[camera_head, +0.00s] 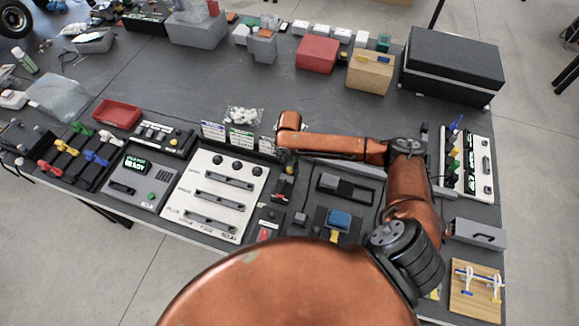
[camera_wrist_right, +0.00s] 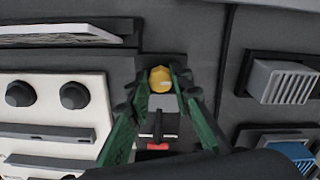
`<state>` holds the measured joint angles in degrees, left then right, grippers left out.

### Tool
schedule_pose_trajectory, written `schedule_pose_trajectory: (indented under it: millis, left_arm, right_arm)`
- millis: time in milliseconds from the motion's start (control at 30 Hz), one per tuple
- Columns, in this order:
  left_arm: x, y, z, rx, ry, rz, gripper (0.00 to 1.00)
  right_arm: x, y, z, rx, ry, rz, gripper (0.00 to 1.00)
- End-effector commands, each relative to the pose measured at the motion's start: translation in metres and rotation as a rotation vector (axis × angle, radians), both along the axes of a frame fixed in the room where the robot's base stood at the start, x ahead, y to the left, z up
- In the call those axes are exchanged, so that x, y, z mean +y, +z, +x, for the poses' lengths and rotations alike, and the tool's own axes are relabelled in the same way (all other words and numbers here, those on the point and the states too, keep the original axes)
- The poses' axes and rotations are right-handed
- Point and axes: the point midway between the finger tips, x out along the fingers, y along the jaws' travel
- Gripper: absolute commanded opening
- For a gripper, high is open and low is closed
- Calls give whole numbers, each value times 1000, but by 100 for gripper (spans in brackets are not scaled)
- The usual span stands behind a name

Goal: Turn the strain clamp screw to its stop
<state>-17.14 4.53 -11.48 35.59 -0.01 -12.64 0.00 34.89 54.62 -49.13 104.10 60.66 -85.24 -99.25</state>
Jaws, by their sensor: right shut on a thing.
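A yellow round screw head (camera_wrist_right: 160,80) with a pale slot mark shows in the right wrist view. I take it for the strain clamp screw. The two green fingers of my right gripper (camera_wrist_right: 162,86) close on it from either side. A dark clamp body with a red part (camera_wrist_right: 158,146) lies just below it in that view. In the head view my right arm reaches left across the table, and the gripper end is over the small clamp with a red piece (camera_head: 289,169); most of the fingers are hidden there. My left gripper is in neither view.
A white panel with knobs and slots (camera_head: 217,194) stands left of the clamp. A dark tray with a blue block (camera_head: 340,219) is to the right. Upright label cards (camera_head: 242,140) stand behind. A black case (camera_head: 452,63) is at the back right.

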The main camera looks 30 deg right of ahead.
Motion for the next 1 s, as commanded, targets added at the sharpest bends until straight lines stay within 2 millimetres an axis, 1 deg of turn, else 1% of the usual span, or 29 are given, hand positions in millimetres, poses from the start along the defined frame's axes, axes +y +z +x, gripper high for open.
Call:
schedule_pose_trajectory:
  millis: [167, 267, 700, 1000]
  left_arm:
    - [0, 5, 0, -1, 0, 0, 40]
    - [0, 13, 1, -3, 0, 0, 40]
    - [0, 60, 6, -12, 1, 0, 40]
    - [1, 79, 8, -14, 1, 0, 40]
  right_arm:
    - [-1, 1, 0, 0, -23, -2, 0]
    - [-1, 2, 0, 0, -59, -2, 0]
    - [-2, 4, -1, 1, -350, -2, 0]
    - [-2, 2, -1, 1, -501, -3, 0]
